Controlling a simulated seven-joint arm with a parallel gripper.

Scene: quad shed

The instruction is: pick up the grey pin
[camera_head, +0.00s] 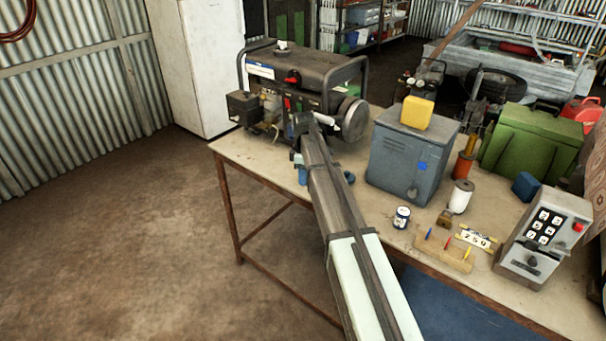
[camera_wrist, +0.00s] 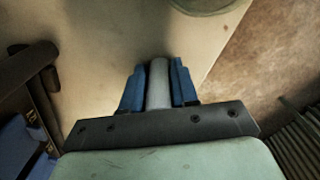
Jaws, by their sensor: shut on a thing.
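In the wrist view, a grey pin (camera_wrist: 158,85) stands out between the two blue fingers of my gripper (camera_wrist: 159,84), one finger against each side of it. My gripper is shut on the pin. The tabletop (camera_wrist: 100,30) lies beyond the fingers. In the head view, my arm reaches over the table to its left part, close to the generator. The arm hides the pin and most of the gripper there; a bit of blue finger (camera_head: 303,175) shows beside the arm.
A black-framed generator (camera_head: 310,75) stands at the table's far left. A grey-blue metal box (camera_head: 405,160) with a yellow block (camera_head: 417,112) on top stands right of my arm. A small can (camera_head: 401,218), a wooden pen holder (camera_head: 440,253) and a keypad box (camera_head: 545,235) stand further right.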

